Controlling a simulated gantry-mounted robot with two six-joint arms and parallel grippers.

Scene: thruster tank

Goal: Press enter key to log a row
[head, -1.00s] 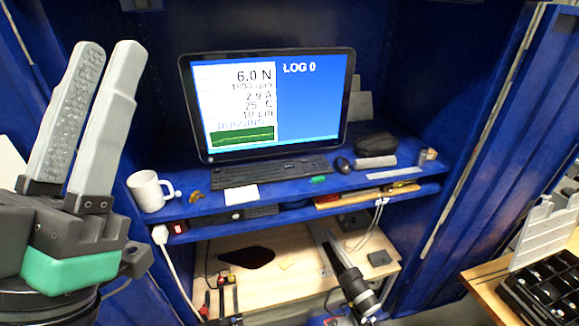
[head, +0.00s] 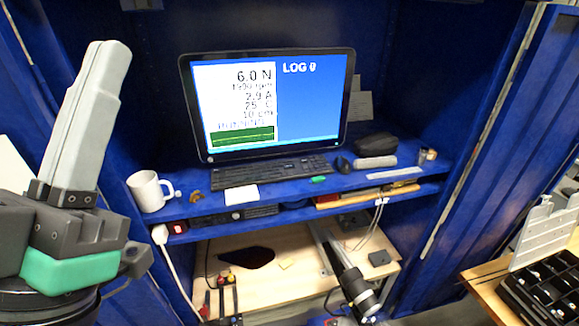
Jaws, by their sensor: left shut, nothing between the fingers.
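A black keyboard (head: 270,172) lies on the blue shelf in front of the monitor (head: 268,100). The enter key is too small to tell apart. The monitor shows "6.0 N", other readings and a green graph on the left, and "LOG 0" on a blue field on the right. My left gripper (head: 108,50) is at the left edge, pointing up, with its two grey fingers together and nothing between them. It is well apart from the keyboard, in front and to the left of the mug. My right gripper is out of view.
A white mug (head: 149,191) stands at the shelf's left end. A white paper (head: 241,194), a green item (head: 318,179), a mouse (head: 342,164) and a black case (head: 376,144) lie around the keyboard. Blue cabinet walls close in both sides. A black tray (head: 545,290) is at lower right.

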